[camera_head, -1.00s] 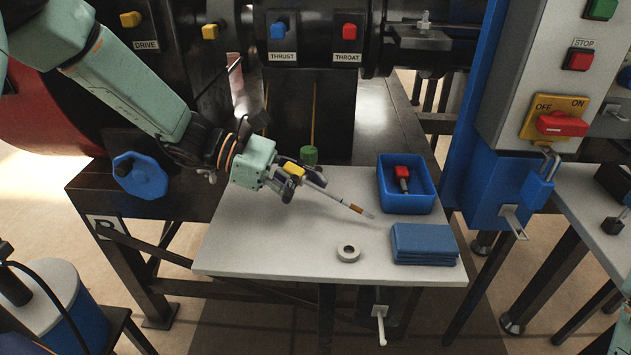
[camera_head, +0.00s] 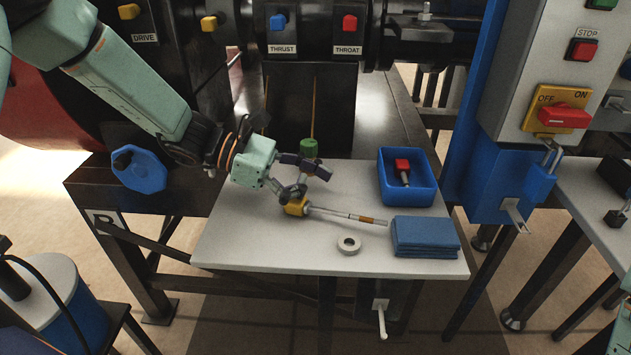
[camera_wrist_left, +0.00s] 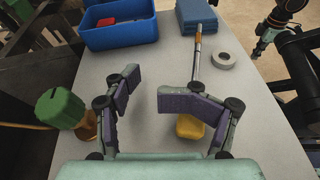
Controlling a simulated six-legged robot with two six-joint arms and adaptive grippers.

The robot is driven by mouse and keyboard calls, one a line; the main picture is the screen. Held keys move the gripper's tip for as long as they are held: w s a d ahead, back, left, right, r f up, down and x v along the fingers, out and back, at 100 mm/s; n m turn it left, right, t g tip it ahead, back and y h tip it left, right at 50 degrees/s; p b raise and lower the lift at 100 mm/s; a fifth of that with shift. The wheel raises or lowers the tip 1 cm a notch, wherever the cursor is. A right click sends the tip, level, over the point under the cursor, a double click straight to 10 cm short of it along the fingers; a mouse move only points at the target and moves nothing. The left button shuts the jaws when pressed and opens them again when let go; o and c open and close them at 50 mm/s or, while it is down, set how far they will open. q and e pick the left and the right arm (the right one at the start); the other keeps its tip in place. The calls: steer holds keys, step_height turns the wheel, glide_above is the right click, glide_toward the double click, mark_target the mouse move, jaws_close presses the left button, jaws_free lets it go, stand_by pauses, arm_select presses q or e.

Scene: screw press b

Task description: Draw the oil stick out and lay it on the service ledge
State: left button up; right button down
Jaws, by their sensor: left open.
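The oil stick (camera_head: 340,214) lies on the white service ledge (camera_head: 240,252), its yellow handle (camera_head: 295,206) at the left and its orange-banded end pointing right toward the blue cloths. My left gripper (camera_head: 308,184) is open just above the ledge, at the handle end. In the left wrist view my left gripper (camera_wrist_left: 158,105) has its fingers spread with bare ledge between them. The yellow handle (camera_wrist_left: 189,126) shows there partly behind the right finger, and the stick's shaft (camera_wrist_left: 197,60) runs away from it. I cannot tell whether that finger touches it.
A blue bin (camera_head: 407,194) with a red-headed tool and folded blue cloths (camera_head: 425,236) sit on the ledge's right side. A white tape ring (camera_head: 349,245) lies in front of the stick. A green cap (camera_head: 309,148) stands behind the gripper. The ledge's front left is clear.

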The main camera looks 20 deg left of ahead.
arm_select(q)
steer(key=shift+o, duration=1.4)
steer(key=shift+a, duration=0.1)
steer(key=v, duration=1.2)
steer(key=shift+c, duration=0.2)
